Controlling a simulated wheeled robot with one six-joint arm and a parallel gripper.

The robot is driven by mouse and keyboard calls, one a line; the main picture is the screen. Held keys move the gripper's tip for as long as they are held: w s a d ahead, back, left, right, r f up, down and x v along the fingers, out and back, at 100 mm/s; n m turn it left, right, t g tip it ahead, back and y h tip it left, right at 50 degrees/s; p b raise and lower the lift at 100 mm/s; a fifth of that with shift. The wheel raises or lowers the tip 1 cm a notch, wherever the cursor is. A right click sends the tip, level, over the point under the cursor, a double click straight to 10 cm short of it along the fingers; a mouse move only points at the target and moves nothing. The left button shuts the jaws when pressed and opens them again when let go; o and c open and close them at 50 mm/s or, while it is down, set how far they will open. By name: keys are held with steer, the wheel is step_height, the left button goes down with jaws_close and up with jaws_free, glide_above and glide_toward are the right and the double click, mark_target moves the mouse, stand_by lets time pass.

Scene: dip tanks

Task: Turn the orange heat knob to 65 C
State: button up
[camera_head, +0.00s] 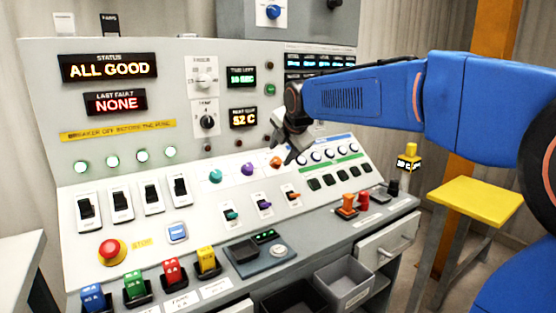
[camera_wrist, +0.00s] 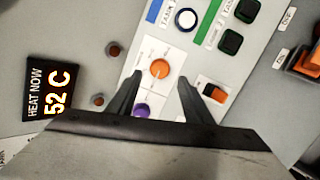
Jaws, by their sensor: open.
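The orange heat knob (camera_head: 276,162) sits on the sloped white panel, right of the purple knob (camera_head: 247,169). In the wrist view the orange knob (camera_wrist: 159,69) lies ahead of and between the two fingers. My gripper (camera_head: 287,150) is just above and beside the knob in the head view. In the wrist view my gripper (camera_wrist: 157,85) is open and empty, with the fingers apart. The heat display (camera_head: 243,117) reads 52 C, and the same reading shows in the wrist view (camera_wrist: 54,90). The knob's scale marks are too small to read.
An orange switch (camera_head: 292,195) sits below the knob, and a teal knob (camera_head: 215,176) is further left. White round buttons (camera_wrist: 187,19) and dark green square buttons (camera_wrist: 231,41) are close by. A red mushroom button (camera_head: 112,251) is at the lower left.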

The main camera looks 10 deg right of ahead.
mark_target(277, 160)
steer(key=shift+x, duration=2.5)
steer(key=shift+c, duration=0.3)
steer(key=c, duration=1)
